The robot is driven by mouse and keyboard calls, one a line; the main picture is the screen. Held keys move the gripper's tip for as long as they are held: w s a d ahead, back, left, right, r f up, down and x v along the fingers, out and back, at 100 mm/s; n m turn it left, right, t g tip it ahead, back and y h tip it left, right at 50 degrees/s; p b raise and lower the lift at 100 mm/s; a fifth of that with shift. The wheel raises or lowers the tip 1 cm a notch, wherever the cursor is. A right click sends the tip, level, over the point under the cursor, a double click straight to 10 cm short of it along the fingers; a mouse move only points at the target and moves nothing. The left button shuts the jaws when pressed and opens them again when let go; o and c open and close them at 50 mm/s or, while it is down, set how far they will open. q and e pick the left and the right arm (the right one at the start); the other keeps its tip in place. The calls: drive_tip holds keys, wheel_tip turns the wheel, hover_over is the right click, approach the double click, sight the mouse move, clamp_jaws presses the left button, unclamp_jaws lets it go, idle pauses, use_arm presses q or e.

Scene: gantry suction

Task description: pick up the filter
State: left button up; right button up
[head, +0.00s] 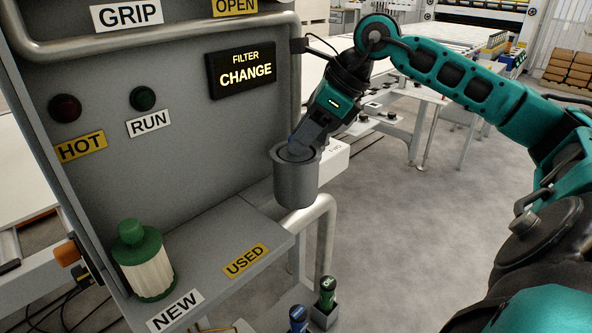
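The filter (147,268) has a green cap with a knob and a white pleated body. It stands upright on the grey shelf at the lower left, behind the NEW label (174,311). My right gripper (297,153) points down at the mouth of a grey cylindrical cup (296,182), to the right of the filter and well apart from it. Its fingertips are partly hidden by the cup's rim, so I cannot tell whether it is open or shut, or whether it touches the cup. My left gripper is out of view.
The shelf is bare near the USED label (246,260). A bent metal rail (325,235) stands right of the shelf. Handled items (327,292) sit at the bottom.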

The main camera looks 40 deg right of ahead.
clamp_jaws()
drive_tip(key=shift+r, duration=0.1)
idle(0.4)
